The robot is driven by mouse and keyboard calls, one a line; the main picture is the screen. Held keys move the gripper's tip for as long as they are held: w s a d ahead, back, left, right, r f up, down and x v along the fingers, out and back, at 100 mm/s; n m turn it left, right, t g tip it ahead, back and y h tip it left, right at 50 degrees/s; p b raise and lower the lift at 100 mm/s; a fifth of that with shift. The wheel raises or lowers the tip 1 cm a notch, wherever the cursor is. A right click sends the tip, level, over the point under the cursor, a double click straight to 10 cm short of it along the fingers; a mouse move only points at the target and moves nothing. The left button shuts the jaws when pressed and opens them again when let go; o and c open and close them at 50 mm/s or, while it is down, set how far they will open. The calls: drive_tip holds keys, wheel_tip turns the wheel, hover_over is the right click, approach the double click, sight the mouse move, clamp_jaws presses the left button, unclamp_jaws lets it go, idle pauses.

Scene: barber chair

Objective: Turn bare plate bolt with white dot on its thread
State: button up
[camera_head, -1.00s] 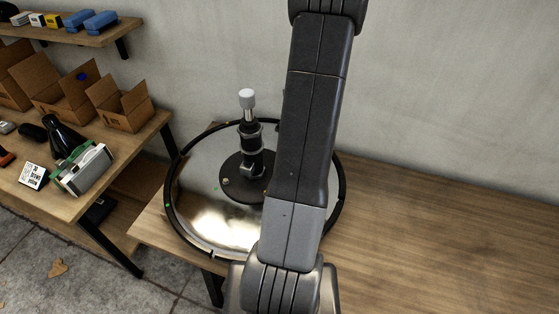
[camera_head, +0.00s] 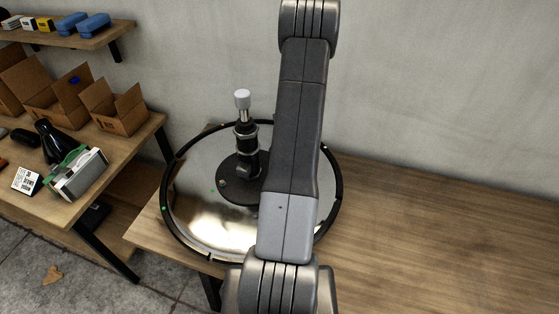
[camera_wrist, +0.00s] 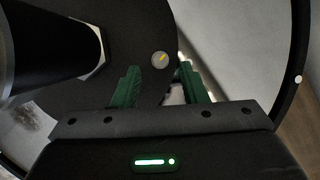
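In the wrist view, a round grey bolt head (camera_wrist: 161,60) with a yellow mark sits on the dark flange (camera_wrist: 150,22), just beyond my gripper (camera_wrist: 159,72). My two green fingers are apart with nothing gripped. No white dot on a bolt thread can be made out. In the head view, a small bolt (camera_head: 222,183) shows on the left of the black flange (camera_head: 236,195), which lies on the shiny round plate (camera_head: 205,225). My arm covers the flange's right side, and my gripper is hidden there.
A dark column (camera_head: 245,150) with a pale cap rises from the flange. Its silver hex nut (camera_wrist: 92,50) is close left in the wrist view. A black ring (camera_head: 168,165) surrounds the plate, with a white dot (camera_wrist: 298,79) on it. The wooden table (camera_head: 430,240) is clear at right.

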drive_tip(key=shift+x, duration=1.3)
clamp_jaws()
drive_tip(key=shift+b, duration=0.3)
drive_tip(key=shift+f, duration=0.1)
drive_tip(key=m+b, duration=0.2)
drive_tip(key=b, duration=0.1)
drive_tip(key=shift+a+m+t+h, duration=0.2)
drive_tip(key=shift+m+t+h, duration=0.1)
drive_tip(key=shift+t+h, duration=0.1)
drive_tip(key=shift+s+a+m+h+b, duration=0.1)
drive_tip(key=shift+m+h+b, duration=0.45)
drive_tip(key=shift+m, duration=0.7)
drive_tip(key=shift+a+m+h+b, duration=0.1)
drive_tip(key=shift+m+h+b, duration=0.4)
drive_tip(key=shift+m, duration=0.75)
